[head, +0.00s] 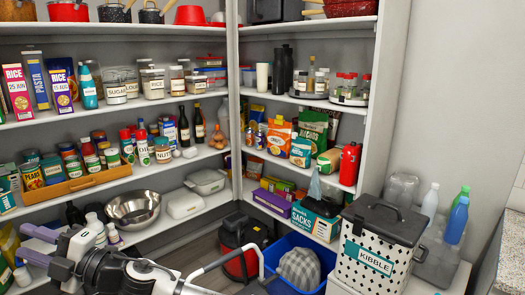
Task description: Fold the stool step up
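My gripper (38,245) is at the lower left in the head view, its two purple-grey fingers pointing left and apart with nothing seen between them. It is in front of the lower left shelf. A pale bent metal tube (229,258) rises at the bottom centre, right of my arm. It may be the stool's handle or frame, but I cannot tell for sure. No step is clearly visible; my arm and the bottom picture edge may hide it.
A white kibble bin (368,279) with a dark lid stands at the lower right. A blue tub (283,246) and a red-and-black vacuum (238,262) are on the floor. Loaded pantry shelves (130,109) line the back. A steel bowl (133,208) sits low on the left. Little floor shows.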

